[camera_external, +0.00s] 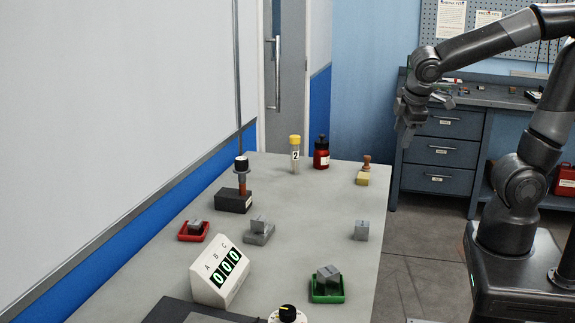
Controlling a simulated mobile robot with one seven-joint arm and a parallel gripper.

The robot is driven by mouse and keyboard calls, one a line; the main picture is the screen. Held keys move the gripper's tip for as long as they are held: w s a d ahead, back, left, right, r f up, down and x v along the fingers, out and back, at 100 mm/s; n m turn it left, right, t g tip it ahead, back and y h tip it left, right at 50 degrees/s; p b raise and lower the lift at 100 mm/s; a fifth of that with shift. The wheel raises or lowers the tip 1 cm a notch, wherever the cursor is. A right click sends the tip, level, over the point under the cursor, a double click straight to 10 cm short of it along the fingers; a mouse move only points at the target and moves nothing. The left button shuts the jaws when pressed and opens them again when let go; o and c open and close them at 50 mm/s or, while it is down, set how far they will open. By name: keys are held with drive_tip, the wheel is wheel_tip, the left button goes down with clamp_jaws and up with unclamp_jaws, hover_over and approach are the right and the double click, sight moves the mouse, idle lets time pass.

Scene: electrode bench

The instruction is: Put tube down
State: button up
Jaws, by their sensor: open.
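A clear tube with a yellow cap and a label "2" (295,155) stands upright near the far end of the grey bench (318,225). My gripper (405,138) is open and empty, pointing down in the air beyond the bench's right edge. It is well to the right of the tube and apart from it.
A red bottle (321,153) stands just right of the tube, with a wooden-handled stamp (364,172) farther right. A dark block (233,200) holds an upright electrode-like piece (241,172). Nearer are a red tray (194,237), green tray (327,297), grey blocks (361,231) and a display (220,272).

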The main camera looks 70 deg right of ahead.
drive_tip(key=s+a+r+m+t+y, duration=0.3)
drive_tip(key=s+a+r+m+y, duration=0.1)
drive_tip(key=s+a, duration=0.2)
drive_tip(key=shift+s+a, duration=0.35)
drive_tip(key=shift+a, duration=0.35)
idle(0.7)
